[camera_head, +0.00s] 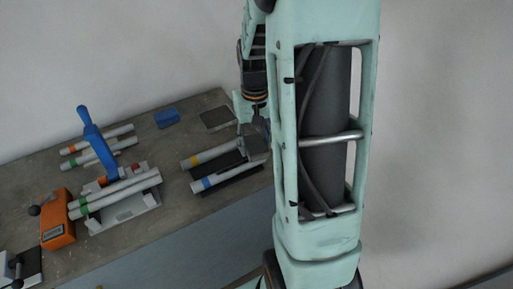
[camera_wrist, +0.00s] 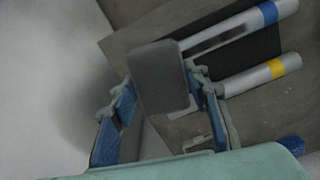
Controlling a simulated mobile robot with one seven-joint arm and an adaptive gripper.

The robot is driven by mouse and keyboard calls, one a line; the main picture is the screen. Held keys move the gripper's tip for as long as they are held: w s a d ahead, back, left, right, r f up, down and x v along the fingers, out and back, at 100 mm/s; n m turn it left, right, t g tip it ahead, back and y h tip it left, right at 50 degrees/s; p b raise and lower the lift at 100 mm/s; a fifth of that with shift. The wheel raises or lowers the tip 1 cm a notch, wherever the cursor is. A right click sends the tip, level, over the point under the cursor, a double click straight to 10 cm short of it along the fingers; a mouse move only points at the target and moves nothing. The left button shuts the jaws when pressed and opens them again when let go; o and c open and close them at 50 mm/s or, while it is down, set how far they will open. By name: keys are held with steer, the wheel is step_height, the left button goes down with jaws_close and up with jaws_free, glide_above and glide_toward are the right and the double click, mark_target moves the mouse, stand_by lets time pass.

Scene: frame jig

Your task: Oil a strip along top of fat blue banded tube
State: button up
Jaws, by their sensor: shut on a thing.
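The blue-banded tube (camera_head: 232,174) lies along a dark pad on the bench, in front of a yellow-banded tube. In the wrist view the blue-banded tube (camera_wrist: 225,35) runs from upper right toward the grey block, which hides its near end. My gripper (camera_wrist: 165,92) is shut on this grey flat block (camera_wrist: 160,78). In the head view my gripper (camera_head: 254,132) is over the right ends of the two tubes, and the block (camera_head: 256,150) partly covers them. I cannot tell whether the block touches a tube.
The yellow-banded tube (camera_head: 212,155) lies close beside the blue one. A dark square plate (camera_head: 217,118) and a blue block (camera_head: 166,118) are behind. To the left are a blue-handled tool (camera_head: 97,138), green-banded tubes (camera_head: 125,185) on a light holder and an orange box (camera_head: 57,220).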

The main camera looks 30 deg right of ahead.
steer(key=shift+s+a+r+p, duration=0.2)
steer(key=shift+r+p, duration=0.1)
steer(key=shift+r, duration=0.35)
steer(key=shift+w+d+r+p, duration=0.1)
steer(key=shift+w+r+p, duration=0.05)
steer(key=shift+r+p, duration=1.5)
steer(key=shift+r, duration=0.6)
